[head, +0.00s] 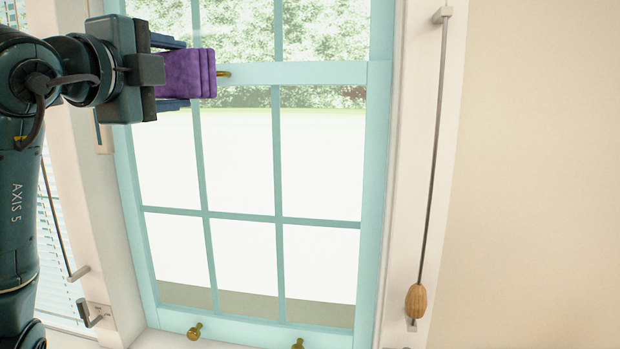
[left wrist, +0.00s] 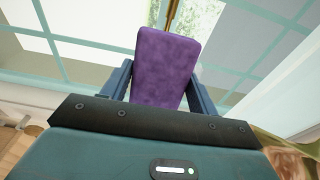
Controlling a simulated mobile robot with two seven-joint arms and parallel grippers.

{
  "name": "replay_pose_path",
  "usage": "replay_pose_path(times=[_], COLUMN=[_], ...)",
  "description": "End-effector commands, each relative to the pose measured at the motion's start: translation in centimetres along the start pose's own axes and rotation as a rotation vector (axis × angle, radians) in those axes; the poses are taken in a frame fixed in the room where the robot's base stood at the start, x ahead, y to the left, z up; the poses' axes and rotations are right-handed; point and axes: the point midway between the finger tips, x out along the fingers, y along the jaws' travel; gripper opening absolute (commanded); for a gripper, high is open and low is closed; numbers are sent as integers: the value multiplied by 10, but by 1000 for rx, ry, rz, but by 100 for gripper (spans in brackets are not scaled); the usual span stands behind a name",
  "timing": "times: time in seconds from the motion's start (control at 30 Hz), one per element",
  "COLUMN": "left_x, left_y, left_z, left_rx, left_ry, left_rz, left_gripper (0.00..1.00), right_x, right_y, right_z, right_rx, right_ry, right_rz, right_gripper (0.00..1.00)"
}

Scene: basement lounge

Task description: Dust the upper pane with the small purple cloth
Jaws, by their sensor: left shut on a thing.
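My left gripper (head: 184,74) is shut on the small purple cloth (head: 190,74), a folded pad. It is held in front of the window's left side, level with the rail between the sashes. In the left wrist view the cloth (left wrist: 167,65) stands up between the two fingers of my gripper (left wrist: 160,80), with the window behind it. The upper pane (head: 325,30) shows in part at the top of the head view, with trees seen through it. I cannot tell whether the cloth touches the window. My right gripper is not in view.
The lower sash (head: 240,215) has light blue bars and two brass knobs (head: 195,331) at its bottom. A brass catch (head: 223,74) sits on the middle rail. A rod with a wooden handle (head: 416,300) hangs at the right. Plain wall lies further right.

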Motion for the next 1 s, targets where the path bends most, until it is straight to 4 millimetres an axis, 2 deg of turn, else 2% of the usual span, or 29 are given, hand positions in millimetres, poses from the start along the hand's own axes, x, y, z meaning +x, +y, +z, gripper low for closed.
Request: replay_pose_path(times=[0.03,0.23,0.37,0.47,0.57,0.7,0.83,1.0], left_x=[6,16,13,4,-13,-47,-80,-113], left_y=[21,94,148,193,240,298,337,366], left_z=[-4,-21,-31,-37,-40,-39,-36,-30], left_rx=[-9,-14,-18,-20,-19,-13,-8,-2], left_ry=[50,260,406,517,613,690,701,679], left_rz=[7,5,4,5,6,7,6,3], left_gripper=[41,41,41,41,41,41,41,41], right_x=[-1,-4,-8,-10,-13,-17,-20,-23], right_y=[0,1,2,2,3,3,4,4], right_z=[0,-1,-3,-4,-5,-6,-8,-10], right_rx=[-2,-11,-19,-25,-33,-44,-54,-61], right_ry=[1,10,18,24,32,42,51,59], right_rz=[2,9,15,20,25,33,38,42], right_gripper=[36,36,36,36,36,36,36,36])
